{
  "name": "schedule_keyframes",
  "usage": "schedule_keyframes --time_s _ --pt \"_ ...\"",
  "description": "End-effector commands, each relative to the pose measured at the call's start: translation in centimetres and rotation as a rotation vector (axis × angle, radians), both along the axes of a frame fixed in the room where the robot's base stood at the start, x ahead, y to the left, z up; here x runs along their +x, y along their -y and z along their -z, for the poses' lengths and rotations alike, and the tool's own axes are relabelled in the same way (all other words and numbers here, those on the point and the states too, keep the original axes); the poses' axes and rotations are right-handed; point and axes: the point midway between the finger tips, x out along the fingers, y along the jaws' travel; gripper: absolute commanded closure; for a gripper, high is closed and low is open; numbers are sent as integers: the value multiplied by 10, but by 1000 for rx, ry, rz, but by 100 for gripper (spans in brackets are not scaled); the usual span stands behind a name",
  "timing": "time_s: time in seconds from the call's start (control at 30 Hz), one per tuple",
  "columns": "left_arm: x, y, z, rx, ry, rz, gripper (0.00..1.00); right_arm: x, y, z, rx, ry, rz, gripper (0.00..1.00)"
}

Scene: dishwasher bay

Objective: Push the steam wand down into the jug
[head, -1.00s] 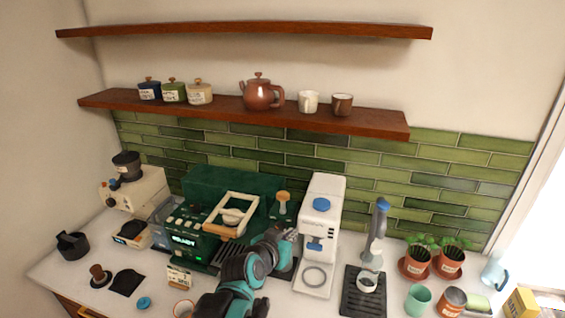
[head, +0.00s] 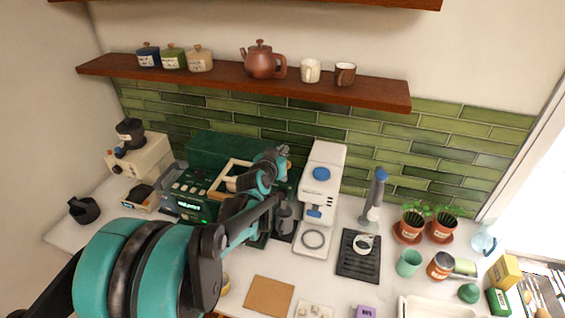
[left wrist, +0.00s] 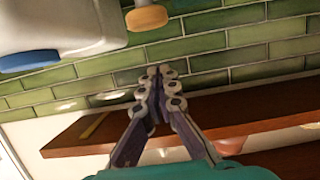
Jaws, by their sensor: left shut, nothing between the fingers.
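A grey metal jug (head: 285,218) stands on the counter between the green espresso machine and the white machine. My left gripper (head: 279,154) is above and behind the jug, at the tan knob that tops the steam wand; it largely hides the knob and wand in the head view. In the left wrist view the tan knob (left wrist: 147,18) shows at the top edge, just beyond and apart from the fingertips. My left gripper (left wrist: 160,72) is shut and empty there. How far the wand reaches into the jug is hidden. My right gripper is out of view.
The green espresso machine (head: 187,207) is left of the jug, and the white machine (head: 322,165) with blue button is close on the right. A wooden shelf (head: 240,87) runs above. A cork mat (head: 269,296) lies in front.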

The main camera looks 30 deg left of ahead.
Motion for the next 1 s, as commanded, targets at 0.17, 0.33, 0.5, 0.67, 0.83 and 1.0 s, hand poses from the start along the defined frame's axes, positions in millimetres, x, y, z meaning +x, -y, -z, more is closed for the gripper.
schedule_keyframes --time_s 0.17,0.33,0.5,0.67,0.83,1.0 --pt "-1 0 27 0 0 0 100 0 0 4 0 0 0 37" --pt "-2 1 38 0 0 0 100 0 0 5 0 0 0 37" --pt "-2 1 40 0 0 0 100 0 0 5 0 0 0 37" --pt "-2 1 40 0 0 0 100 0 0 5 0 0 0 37" --pt "-2 1 47 0 0 0 100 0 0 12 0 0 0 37" --pt "-2 1 72 0 -1 0 100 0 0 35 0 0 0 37"
